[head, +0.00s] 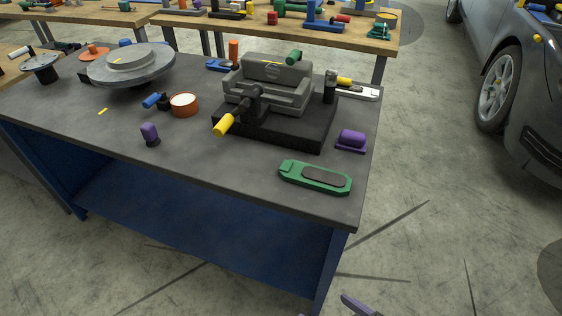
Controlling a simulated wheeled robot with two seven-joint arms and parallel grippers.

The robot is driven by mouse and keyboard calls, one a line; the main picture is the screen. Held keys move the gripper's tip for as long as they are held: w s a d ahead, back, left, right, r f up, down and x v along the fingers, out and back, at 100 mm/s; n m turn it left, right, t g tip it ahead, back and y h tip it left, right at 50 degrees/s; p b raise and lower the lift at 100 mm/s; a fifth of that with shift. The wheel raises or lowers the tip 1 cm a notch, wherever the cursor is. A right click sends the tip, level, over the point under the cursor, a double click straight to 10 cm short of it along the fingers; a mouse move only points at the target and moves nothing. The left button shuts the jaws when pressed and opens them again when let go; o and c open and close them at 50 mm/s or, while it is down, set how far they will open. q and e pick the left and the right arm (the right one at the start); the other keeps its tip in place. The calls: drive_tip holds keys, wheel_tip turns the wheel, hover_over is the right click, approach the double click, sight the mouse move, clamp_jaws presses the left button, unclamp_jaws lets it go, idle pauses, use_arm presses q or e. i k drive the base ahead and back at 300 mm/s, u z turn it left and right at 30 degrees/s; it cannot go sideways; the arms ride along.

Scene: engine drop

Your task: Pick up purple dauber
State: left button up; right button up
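Two purple things stand on the dark workbench (212,173), and I cannot tell for certain which is the dauber. One is a small upright purple piece (150,131) with a dark foot, near the front edge at the left. The other is a purple rounded block (352,138) on a flat purple base, near the right edge. Both stand free with nothing touching them.
A green tool (292,168) lies at the front right corner. A grey vise-like block on a black base (310,130) fills the middle right. An orange tin (184,105) and a metal disc (130,63) stand to the left. A purplish elongated thing (358,305) shows at the bottom edge, unclear.

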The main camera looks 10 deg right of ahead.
sight(149, 132)
drive_tip(key=u, duration=2.25)
drive_tip(key=i, duration=2)
drive_tip(key=z, duration=3.3)
